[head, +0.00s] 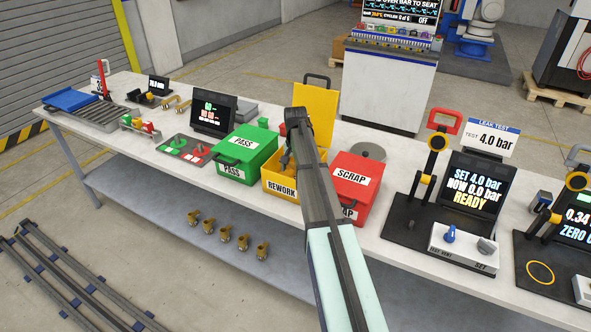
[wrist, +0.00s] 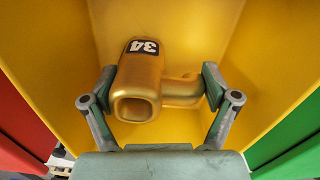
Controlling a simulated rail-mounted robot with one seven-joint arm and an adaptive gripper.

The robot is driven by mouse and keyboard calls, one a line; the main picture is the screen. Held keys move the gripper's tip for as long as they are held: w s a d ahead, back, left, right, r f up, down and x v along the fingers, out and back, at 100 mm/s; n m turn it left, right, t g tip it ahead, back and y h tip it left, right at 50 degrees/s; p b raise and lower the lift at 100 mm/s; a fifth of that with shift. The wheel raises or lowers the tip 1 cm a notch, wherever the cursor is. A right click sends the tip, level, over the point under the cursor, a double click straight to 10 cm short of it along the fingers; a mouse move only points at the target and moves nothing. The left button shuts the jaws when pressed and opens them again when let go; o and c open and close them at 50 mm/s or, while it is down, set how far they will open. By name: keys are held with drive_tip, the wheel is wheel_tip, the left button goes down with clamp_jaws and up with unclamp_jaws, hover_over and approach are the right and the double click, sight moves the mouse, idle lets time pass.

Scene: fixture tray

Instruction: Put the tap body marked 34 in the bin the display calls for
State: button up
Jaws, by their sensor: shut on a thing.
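The tap body marked 34 (wrist: 140,82) is brass-coloured, with a black-and-white 34 label facing the wrist camera. My gripper (wrist: 159,88) is shut on it, one finger at each side. Yellow walls surround the tap body in the wrist view. In the head view my gripper (head: 288,160) points down at the open yellow REWORK bin (head: 281,189), its yellow lid (head: 316,112) raised. My arm hides part of the bin, and I cannot tell whether the tap body touches its floor. The green PASS bin (head: 232,173) and red SCRAP bin (head: 356,178) have their lids shut.
A small display (head: 213,116) stands left of the PASS bin; its text is too small to read. The leak test display (head: 468,190) at the right reads "SET 4.0 bar, NOW 0.0 bar, READY". Several brass tap bodies (head: 226,234) sit on the lower shelf.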

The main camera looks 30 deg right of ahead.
drive_tip(key=shift+f, duration=0.15)
drive_tip(key=o, duration=1.6)
drive_tip(key=shift+c, duration=0.2)
drive_tip(key=shift+r+p, duration=3.45)
drive_tip(key=shift+r, duration=3.1)
